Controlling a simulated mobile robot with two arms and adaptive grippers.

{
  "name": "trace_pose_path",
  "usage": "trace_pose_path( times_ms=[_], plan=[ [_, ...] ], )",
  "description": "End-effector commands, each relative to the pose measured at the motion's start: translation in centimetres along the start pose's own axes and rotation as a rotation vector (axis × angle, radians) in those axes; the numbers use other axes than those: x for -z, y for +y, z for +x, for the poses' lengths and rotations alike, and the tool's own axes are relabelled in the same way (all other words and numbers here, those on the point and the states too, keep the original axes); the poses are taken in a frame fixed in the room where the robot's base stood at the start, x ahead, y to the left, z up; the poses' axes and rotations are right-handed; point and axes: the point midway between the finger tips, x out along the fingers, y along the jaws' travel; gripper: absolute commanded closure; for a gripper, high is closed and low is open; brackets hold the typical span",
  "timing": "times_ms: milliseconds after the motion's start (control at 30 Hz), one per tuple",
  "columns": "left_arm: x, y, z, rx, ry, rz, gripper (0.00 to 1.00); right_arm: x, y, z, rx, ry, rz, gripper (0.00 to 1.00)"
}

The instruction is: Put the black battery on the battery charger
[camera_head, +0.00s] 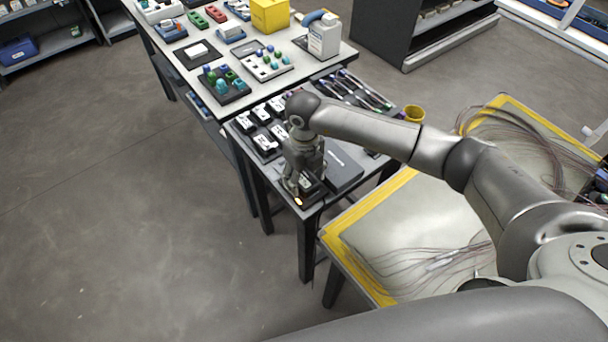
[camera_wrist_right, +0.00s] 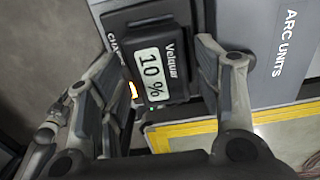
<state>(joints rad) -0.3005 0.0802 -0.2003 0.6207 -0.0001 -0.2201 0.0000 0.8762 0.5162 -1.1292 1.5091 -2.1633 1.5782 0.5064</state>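The black battery (camera_wrist_right: 178,62) lies on the battery charger (camera_wrist_right: 114,42) in the right wrist view. Its pale label reads 10 %. In the head view the charger (camera_head: 311,195) is at the near corner of the dark tabletop, with an orange light lit. My right gripper (camera_head: 295,188) points down over the charger. In the wrist view its fingers (camera_wrist_right: 160,65) stand on both sides of the battery, with narrow gaps visible, so it looks open around it. Whether the battery is fully seated cannot be told. My left gripper is not in view.
A flat grey box marked ARC UNITS (camera_wrist_right: 262,50) lies beside the charger; it also shows in the head view (camera_head: 343,168). Several white-topped units (camera_head: 264,142) sit behind. A yellow-edged table (camera_head: 385,240) with loose fibres stands at the right. The floor at left is clear.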

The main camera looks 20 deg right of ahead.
Motion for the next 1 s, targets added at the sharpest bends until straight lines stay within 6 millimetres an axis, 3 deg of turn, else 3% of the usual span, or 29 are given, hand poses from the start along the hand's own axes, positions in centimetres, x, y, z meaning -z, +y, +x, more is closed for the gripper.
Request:
trace_pose_path(
  times_ms=[300, 433, 800, 1000],
  plan=[
    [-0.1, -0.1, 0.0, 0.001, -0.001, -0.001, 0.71, 0.1, 0.0, 0.1, 0.0, 0.003, 0.0, 0.32],
    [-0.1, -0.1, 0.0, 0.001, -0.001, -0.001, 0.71, 0.0, 0.0, -0.7, 0.0, 0.0, 0.0, 0.32],
    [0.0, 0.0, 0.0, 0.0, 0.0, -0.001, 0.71, -0.1, 0.0, -8.1, 0.0, -0.004, -0.001, 0.32],
    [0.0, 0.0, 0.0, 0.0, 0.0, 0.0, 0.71, -0.1, 0.0, -11.1, 0.001, -0.002, -0.001, 0.32]
  ],
)
